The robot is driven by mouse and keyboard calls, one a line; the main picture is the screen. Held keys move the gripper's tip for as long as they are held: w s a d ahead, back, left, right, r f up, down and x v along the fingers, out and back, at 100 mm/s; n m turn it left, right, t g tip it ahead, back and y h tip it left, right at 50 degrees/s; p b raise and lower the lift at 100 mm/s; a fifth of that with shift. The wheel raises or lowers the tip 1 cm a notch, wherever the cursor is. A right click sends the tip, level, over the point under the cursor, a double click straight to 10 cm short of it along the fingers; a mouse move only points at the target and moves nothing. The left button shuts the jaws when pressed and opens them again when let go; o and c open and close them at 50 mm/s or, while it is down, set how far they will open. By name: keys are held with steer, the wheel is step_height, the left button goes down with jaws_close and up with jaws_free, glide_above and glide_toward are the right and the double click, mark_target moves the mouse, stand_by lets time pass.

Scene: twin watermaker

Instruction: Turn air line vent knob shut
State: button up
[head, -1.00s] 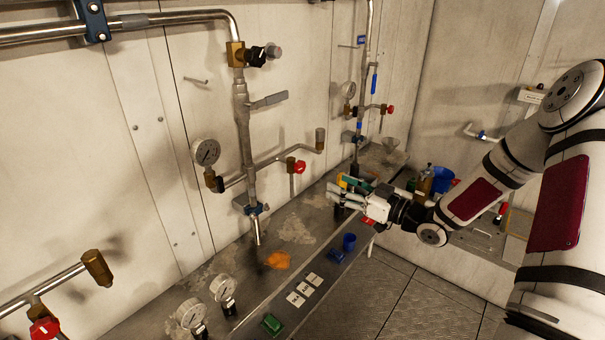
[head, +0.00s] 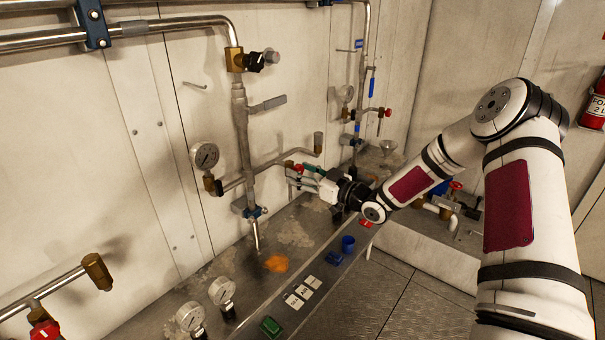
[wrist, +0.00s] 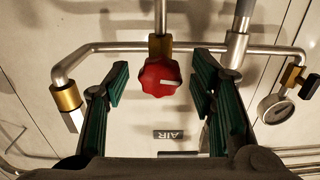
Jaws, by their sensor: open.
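The red air line knob (wrist: 158,78) is fluted, with a white mark that points to the right in the wrist view. It sits on a brass valve body (wrist: 160,45) on a thin pipe. An upside-down "AIR" label (wrist: 176,134) is on the wall below it in that view. My gripper (wrist: 162,68) is open and empty, with one green-padded finger on each side of the knob and visible gaps on both sides. I cannot tell how deep the knob lies between the fingertips. In the head view my gripper (head: 291,175) is at the knob, which is mostly hidden by the fingers.
A round gauge (head: 204,156) and a vertical pipe with a grey lever (head: 267,103) are left of my gripper. The bench below holds a blue cup (head: 348,243), white cards, a green block (head: 270,326) and two gauges. Another red knob (head: 388,113) is farther back.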

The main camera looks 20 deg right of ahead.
steer(key=shift+c, duration=0.3)
steer(key=c, duration=1.1)
steer(key=shift+m, duration=0.3)
steer(key=m, duration=0.8)
steer(key=shift+b, duration=0.35)
steer(key=m, duration=0.4)
steer(key=shift+m, duration=1.9)
steer(key=shift+s, duration=0.1)
